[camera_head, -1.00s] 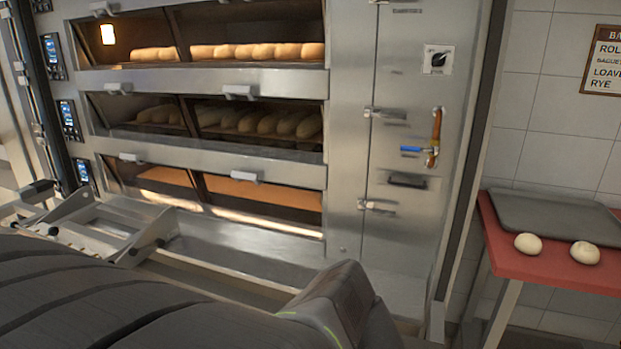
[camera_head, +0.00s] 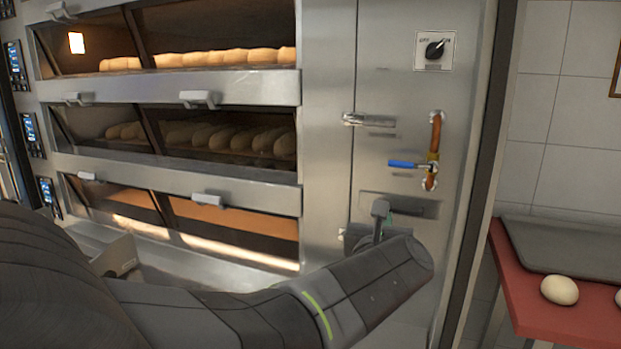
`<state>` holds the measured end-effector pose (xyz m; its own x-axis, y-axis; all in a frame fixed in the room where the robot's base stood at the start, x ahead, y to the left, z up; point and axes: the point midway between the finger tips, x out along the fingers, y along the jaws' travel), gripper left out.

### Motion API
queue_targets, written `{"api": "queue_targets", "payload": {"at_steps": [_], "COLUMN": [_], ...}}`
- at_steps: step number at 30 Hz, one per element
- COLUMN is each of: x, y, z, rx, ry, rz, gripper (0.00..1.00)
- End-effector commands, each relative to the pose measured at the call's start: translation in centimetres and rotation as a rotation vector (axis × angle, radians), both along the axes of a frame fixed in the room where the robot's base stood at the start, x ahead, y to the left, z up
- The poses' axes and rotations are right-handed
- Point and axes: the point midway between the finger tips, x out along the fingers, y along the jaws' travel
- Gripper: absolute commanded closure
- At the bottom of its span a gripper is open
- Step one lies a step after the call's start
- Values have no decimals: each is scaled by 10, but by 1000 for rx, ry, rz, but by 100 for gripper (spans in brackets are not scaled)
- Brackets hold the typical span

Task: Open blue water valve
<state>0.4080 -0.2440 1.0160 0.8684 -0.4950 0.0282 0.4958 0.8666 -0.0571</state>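The blue water valve has a blue lever handle (camera_head: 403,165) on a brass body, fitted to a short vertical copper pipe (camera_head: 435,135) on the steel panel right of the ovens. The lever lies about level and points left, across the pipe. My arm reaches in from the lower left and ends below the valve. A small grey part of my gripper (camera_head: 380,210) shows above the arm, below and left of the lever and apart from it in the picture. The rest of my gripper is hidden behind my arm, so its opening cannot be seen.
A rotary switch (camera_head: 434,50) sits above the valve, a dark recessed handle (camera_head: 400,205) below it. A latch or hinge (camera_head: 368,120) is at the left. Oven decks with loaves (camera_head: 225,57) fill the left. A red table (camera_head: 540,300) with dough balls stands right.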

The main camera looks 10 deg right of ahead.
Motion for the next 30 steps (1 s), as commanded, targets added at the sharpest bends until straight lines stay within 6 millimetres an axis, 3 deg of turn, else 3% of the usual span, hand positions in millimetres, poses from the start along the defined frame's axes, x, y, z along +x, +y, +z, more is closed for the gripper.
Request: {"api": "queue_targets", "payload": {"at_steps": [4, 17, 23, 30], "x": [-3, 0, 19, 55], "y": [-9, -11, -22, -43], "z": [5, 5, 5, 7], "rx": [38, 41, 41, 41], "ry": [-43, -46, -45, -45], "rz": [-29, -30, -28, -28], "gripper": [100, 100, 100, 100]}}
